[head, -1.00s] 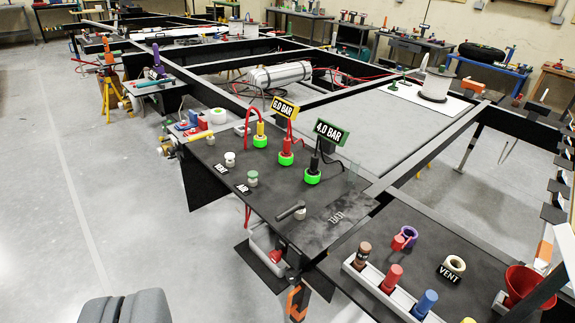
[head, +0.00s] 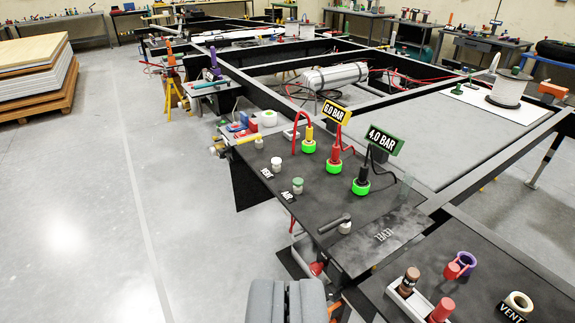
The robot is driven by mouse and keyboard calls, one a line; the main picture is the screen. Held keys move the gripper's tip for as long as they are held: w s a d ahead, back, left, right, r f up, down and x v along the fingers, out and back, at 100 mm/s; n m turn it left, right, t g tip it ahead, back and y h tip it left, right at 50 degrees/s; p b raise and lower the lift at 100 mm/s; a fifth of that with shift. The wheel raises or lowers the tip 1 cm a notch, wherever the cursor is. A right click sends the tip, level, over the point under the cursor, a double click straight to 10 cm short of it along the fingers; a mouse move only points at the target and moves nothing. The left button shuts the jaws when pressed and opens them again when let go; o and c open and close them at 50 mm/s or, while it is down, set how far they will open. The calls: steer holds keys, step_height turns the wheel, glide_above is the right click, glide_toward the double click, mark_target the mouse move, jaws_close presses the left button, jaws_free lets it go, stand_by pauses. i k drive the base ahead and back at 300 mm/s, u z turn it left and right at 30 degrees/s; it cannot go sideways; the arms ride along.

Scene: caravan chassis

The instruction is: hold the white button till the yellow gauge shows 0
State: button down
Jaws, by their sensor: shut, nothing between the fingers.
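The white button (head: 277,164) stands on the black panel (head: 330,205) beside a small label that reads VENT. The yellow gauge (head: 335,112) is a sign above the panel and reads 6.0 BAR. A green sign (head: 384,139) to its right reads 4.0 BAR. A green-topped button (head: 297,185) stands just in front of the white one, by an AIR label. My gripper (head: 287,287) is at the bottom edge, its grey fingers shut and empty. It is in front of the panel, apart from the white button.
Cables with green-ringed plugs (head: 333,166) rise behind the buttons. Open grey floor lies to the left; a board stack (head: 38,78) is at far left.

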mark_target(275, 161)
steer(key=u, duration=0.05)
steer(key=i, duration=0.9)
steer(key=z, duration=1.7)
steer(key=k, duration=1.4)
steer(key=u, duration=1.25)
steer(key=i, duration=0.75)
steer(key=u, duration=0.05)
